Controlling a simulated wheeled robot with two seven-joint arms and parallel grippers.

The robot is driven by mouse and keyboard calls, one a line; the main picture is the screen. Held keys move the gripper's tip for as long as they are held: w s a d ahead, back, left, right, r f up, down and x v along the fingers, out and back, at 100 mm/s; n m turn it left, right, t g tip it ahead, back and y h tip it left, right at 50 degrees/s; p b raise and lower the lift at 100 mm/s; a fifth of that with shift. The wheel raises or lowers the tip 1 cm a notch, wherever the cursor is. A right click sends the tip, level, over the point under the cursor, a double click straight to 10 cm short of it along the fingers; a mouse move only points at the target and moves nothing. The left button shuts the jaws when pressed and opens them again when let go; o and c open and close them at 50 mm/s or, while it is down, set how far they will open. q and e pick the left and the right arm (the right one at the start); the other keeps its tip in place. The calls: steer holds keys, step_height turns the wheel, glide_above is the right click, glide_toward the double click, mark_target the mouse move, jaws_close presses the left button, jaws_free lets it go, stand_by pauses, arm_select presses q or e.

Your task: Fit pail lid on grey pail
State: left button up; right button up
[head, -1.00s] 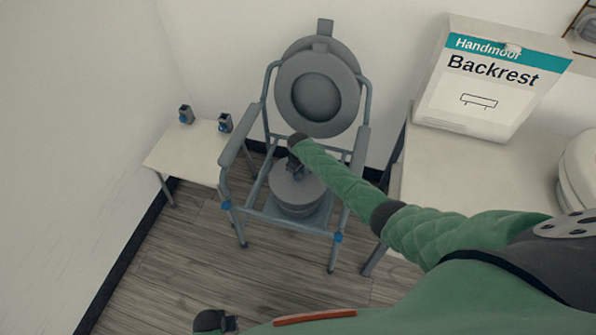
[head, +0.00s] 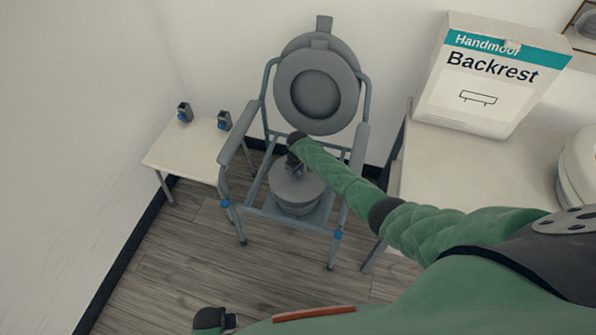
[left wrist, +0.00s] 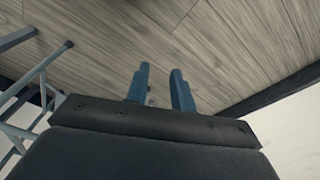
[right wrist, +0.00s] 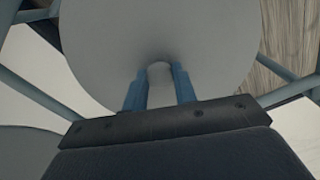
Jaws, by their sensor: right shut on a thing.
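The grey pail (head: 296,207) stands within the frame of the commode chair, below its raised seat. The round grey pail lid (head: 288,191) lies over the pail's top; in the head view I cannot tell whether it is fully seated. My right gripper (head: 294,172) is above the lid, shut on its knob. In the right wrist view the lid (right wrist: 160,40) fills the upper middle, with its knob between the blue fingers (right wrist: 159,88). The pail is hidden beneath the lid there. My left gripper (left wrist: 157,88) is empty, its fingers apart, over bare floor; it shows at the bottom of the head view (head: 230,322).
The commode chair (head: 224,170) has its seat and cover raised, with armrests on both sides. A low white bench (head: 185,155) with two small dark items stands left. A Backrest box (head: 485,90) stands on the right table (head: 440,165). The floor in front is clear.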

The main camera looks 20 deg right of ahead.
steer(key=o, duration=1.1)
arm_select(q)
steer(key=shift+r, duration=0.1)
arm_select(e)
step_height(320, 180, up, 7)
steer(key=shift+f+b, duration=0.1)
steer(key=shift+b, duration=0.35)
arm_select(q)
steer(key=shift+w+d+r, duration=0.15)
steer(key=shift+d+r, duration=0.05)
steer(key=shift+r, duration=0.75)
steer(key=shift+w+d+r, duration=0.15)
steer(key=shift+r, duration=0.8)
arm_select(e)
steer(key=shift+r, duration=0.55)
arm_select(q)
steer(key=shift+w, duration=0.45)
